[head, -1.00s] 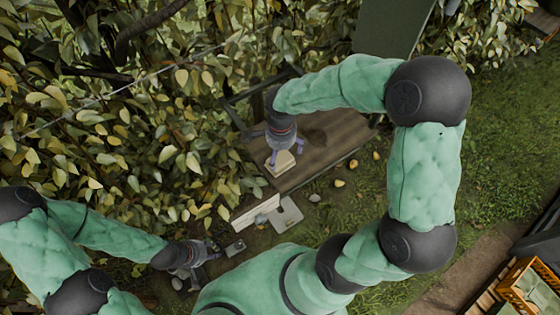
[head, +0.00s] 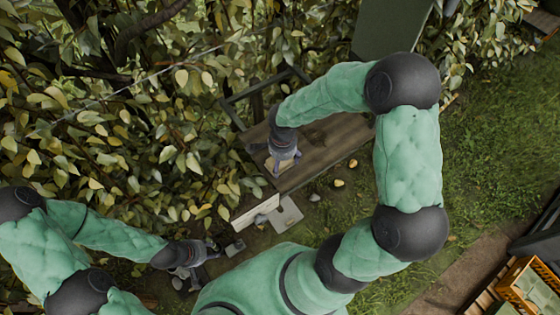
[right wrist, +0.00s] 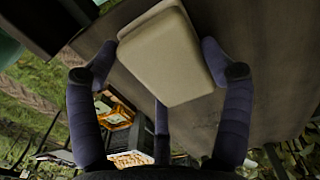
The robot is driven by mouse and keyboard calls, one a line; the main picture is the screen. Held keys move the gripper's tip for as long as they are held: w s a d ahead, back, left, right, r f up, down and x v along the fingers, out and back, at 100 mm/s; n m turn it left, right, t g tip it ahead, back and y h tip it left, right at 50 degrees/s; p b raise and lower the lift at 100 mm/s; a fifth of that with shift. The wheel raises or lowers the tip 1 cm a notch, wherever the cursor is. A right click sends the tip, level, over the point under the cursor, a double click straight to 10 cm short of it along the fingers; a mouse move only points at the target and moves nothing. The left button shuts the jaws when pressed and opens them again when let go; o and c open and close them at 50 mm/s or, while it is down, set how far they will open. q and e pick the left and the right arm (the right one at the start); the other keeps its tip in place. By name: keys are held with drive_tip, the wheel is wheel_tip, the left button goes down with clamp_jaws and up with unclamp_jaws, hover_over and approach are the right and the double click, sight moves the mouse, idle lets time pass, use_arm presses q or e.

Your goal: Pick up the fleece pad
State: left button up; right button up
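The fleece pad is a cream, rounded rectangular block (right wrist: 165,62) that lies against a dark wooden bench in the right wrist view. In the head view it is mostly hidden under my right gripper (head: 280,166). In the right wrist view the fingers of my right gripper (right wrist: 158,60) are spread to either side of the pad, close to its edges, with a third finger at its near end. I see no clear grip on it. My left gripper (head: 198,262) is at the lower left near the ground, away from the pad; its opening is too small to judge.
The wooden bench (head: 325,145) stands beside dense leafy branches (head: 130,130). A pale box (head: 255,212) and a grey plate (head: 288,213) are in front. An orange crate (head: 530,285) is at lower right.

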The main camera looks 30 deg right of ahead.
drive_tip(key=shift+c, duration=0.6)
drive_tip(key=shift+w+r, duration=0.1)
drive_tip(key=shift+r, duration=0.5)
wheel_tip(320, 180, up, 2)
drive_tip(key=shift+r, duration=0.2)
drive_tip(key=s+r, duration=0.9)
drive_tip(key=s, duration=0.5)
drive_tip(key=shift+a+r, duration=0.2)
drive_tip(key=shift+a, duration=0.15)
drive_tip(key=shift+s, duration=0.1)
